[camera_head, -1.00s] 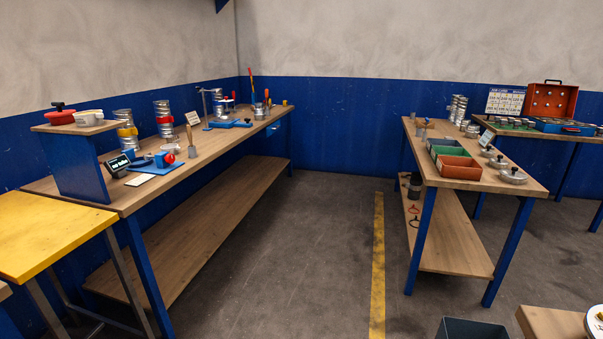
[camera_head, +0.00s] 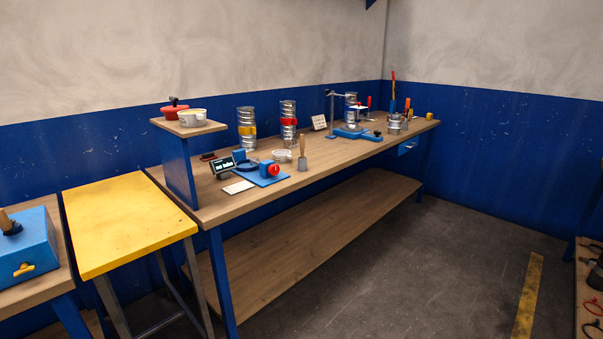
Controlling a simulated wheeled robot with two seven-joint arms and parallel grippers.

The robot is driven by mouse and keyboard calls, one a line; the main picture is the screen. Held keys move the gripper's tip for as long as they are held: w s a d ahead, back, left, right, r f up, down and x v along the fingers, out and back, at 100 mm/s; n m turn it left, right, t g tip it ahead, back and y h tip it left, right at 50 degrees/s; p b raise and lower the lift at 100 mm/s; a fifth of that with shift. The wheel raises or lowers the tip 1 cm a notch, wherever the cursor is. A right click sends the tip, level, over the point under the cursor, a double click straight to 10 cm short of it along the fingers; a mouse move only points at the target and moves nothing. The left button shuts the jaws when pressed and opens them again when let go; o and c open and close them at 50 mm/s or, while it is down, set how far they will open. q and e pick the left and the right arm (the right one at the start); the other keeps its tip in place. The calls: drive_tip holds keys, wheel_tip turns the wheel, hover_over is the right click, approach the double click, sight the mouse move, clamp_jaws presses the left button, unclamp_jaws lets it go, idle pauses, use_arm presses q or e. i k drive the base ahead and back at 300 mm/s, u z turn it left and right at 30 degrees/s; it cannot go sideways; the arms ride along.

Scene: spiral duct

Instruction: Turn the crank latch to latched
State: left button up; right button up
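Neither of my grippers is in view. I cannot tell for sure which thing is the crank latch. A blue box (camera_head: 30,240) with a small yellow handle (camera_head: 24,268) on its front stands on a wooden surface at the left edge, partly cut off. A blue device with a red knob (camera_head: 273,170) sits on the long workbench (camera_head: 225,208). A blue clamp-like stand (camera_head: 355,132) is farther back on the same bench. The state of any latch is too small to tell.
A yellow table (camera_head: 128,220) stands bare between the blue box and the workbench. A raised shelf (camera_head: 187,128) holds a red pot and a pale tub. Silver ducts (camera_head: 247,130) stand along the wall. The floor (camera_head: 430,260) in front of the workbench is clear.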

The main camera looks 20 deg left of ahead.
sight(24, 269)
drive_tip(key=u, duration=0.8)
drive_tip(key=i, duration=0.85)
drive_tip(key=u, duration=0.75)
